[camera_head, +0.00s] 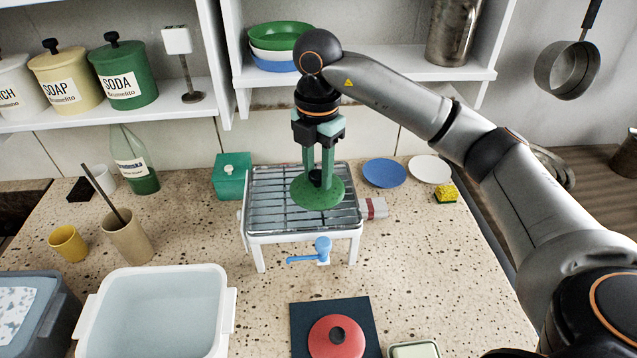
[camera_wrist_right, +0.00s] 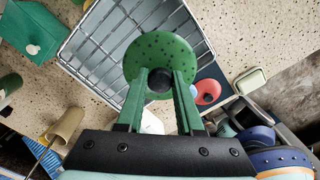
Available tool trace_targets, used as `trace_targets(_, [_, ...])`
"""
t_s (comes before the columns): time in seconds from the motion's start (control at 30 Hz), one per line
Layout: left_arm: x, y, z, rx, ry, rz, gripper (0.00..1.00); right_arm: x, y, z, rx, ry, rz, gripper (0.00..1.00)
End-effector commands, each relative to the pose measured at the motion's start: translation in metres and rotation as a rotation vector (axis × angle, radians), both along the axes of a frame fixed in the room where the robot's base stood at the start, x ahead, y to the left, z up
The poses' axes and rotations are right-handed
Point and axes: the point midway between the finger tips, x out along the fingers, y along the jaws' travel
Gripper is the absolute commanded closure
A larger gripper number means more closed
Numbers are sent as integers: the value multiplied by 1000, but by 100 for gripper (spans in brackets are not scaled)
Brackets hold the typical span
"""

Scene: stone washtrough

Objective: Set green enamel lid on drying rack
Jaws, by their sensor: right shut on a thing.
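The green enamel lid (camera_head: 318,194) is a speckled disc with a black knob. My right gripper (camera_head: 319,176) comes down from above and is shut on the knob, with the lid level below it. In the head view the lid is over the wire drying rack (camera_head: 270,211), which stands on white legs. The right wrist view shows the lid (camera_wrist_right: 162,50) between the gripper fingers (camera_wrist_right: 160,84), in front of the rack's wires (camera_wrist_right: 103,43). I cannot tell whether the lid touches the wires. My left gripper is out of view.
A teal box (camera_head: 231,178) stands close left of the rack. A blue plate (camera_head: 384,173), a white plate (camera_head: 430,169) and a yellow sponge (camera_head: 446,194) lie to its right. A blue tap handle (camera_head: 322,248) is in front, and a shelf (camera_head: 370,73) hangs behind.

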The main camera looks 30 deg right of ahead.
Motion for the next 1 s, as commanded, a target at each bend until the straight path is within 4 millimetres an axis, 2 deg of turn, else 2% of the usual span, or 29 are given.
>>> trace_targets(0.2, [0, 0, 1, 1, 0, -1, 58, 1, -3, -32, -2, 3, -2, 100])
trace_targets(0.6, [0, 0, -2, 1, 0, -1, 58, 1, -2, -38, -1, 1, -1, 100])
trace_targets(0.63, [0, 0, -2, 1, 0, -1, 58, 1, -2, -38, -1, 1, -1, 62])
trace_targets(0.87, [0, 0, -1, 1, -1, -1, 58, 1, -2, -37, -1, 1, -1, 36])
trace_targets(1.0, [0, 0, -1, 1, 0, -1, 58, 1, -2, -37, -1, 1, -1, 34])
